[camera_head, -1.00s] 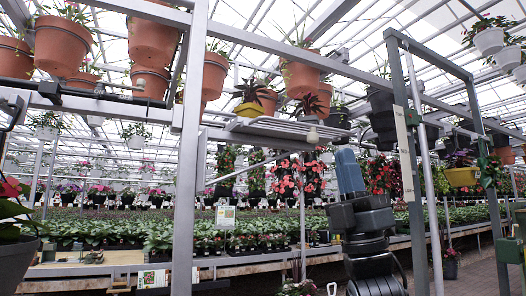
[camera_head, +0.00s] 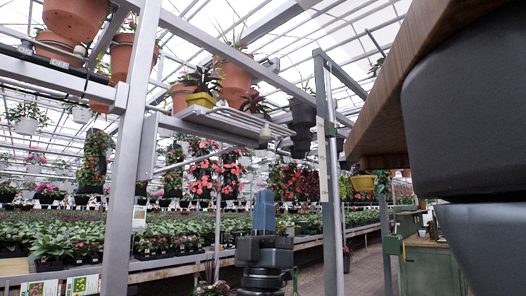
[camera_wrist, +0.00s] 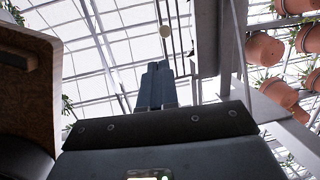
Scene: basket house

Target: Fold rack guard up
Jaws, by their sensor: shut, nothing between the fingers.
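The grey metal rack (camera_head: 222,122) sticks out high from the frame. Its flat, barred guard lies near level, and a small yellow pot stands at the rack's left. A pale round knob (camera_head: 265,133) hangs at the guard's right end; it also shows in the wrist view (camera_wrist: 165,31), ahead of the fingertips. My gripper (camera_head: 263,194) points straight up, below the knob and apart from it. In the wrist view its blue-grey fingers (camera_wrist: 156,66) are together and empty. Whether the guard is hinged cannot be seen.
A thick wooden board (camera_head: 390,85) and a large dark rounded body (camera_head: 465,120) stand close on the right. A grey post (camera_head: 130,150) is at the left and another (camera_head: 331,170) at the right. Plant benches (camera_head: 160,264) lie behind.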

